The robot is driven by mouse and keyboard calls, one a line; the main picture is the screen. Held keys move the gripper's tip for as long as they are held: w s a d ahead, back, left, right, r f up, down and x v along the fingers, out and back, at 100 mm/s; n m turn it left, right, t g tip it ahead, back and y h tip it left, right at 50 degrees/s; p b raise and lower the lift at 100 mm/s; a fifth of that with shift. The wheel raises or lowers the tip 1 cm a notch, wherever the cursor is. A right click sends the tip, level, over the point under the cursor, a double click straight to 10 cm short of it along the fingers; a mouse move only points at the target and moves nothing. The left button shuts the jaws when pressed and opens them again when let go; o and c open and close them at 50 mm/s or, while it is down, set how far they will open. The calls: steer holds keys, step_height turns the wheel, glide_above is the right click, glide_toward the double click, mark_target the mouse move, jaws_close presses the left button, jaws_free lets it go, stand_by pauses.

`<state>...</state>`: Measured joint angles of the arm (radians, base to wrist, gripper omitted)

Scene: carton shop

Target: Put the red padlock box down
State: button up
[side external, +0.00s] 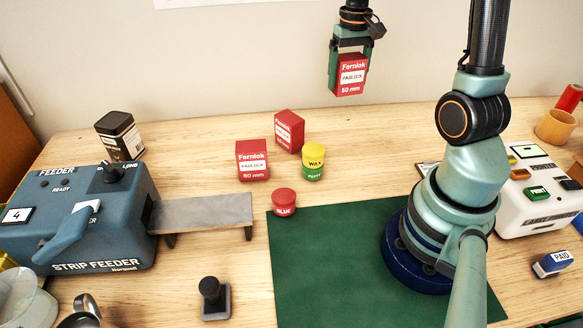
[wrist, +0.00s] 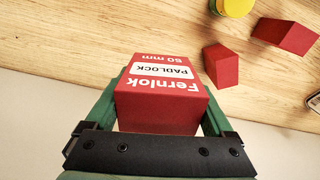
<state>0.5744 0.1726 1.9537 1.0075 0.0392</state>
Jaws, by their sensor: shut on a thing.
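My gripper (side external: 350,72) is shut on a red padlock box (side external: 350,82) with a white PADLOCK label. It holds the box in the air in front of the wall, well above the table. The held box also fills the middle of the wrist view (wrist: 163,95), between the green fingers. Two more red boxes stand on the wooden table: one with the same Fernlok label (side external: 252,161) and one turned at an angle behind it (side external: 289,131). Two red boxes also show at the upper right of the wrist view, a nearer one (wrist: 221,66) and a farther one (wrist: 285,36).
A yellow and green wax tin (side external: 313,162) and a red glue pot (side external: 284,202) stand near the boxes. The blue strip feeder (side external: 110,235) with its grey shelf (side external: 205,212) is at left. A black tin (side external: 119,137) stands behind it. A green mat (side external: 320,280) lies in front.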

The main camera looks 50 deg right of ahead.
mark_target(346, 91)
step_height(346, 91, down, 15)
stand_by(0.5)
steer(key=shift+f, duration=0.1)
steer(key=o, duration=1.3)
step_height(346, 91, up, 11)
steer(key=shift+r, duration=0.15)
steer(key=shift+a+r, duration=0.25)
steer(key=shift+r, duration=0.35)
steer(key=s+a+r+n+t, duration=0.1)
steer(key=a+r+n+t, duration=0.1)
steer(key=a+r, duration=0.2)
steer(key=s+a+r+n+t, duration=0.1)
steer(key=a+r+n, duration=0.1)
steer(key=a, duration=0.7)
steer(key=s+a+r+n+t, duration=0.1)
steer(key=a+r+n+t, duration=0.1)
steer(key=a+r, duration=0.3)
steer(key=shift+s+a+r+n+t, duration=0.15)
steer(key=shift+a+n, duration=0.1)
steer(key=shift+a, duration=0.3)
steer(key=shift+a+r+n+t, duration=0.15)
steer(key=shift+a+n, duration=0.1)
steer(key=shift+a, duration=0.3)
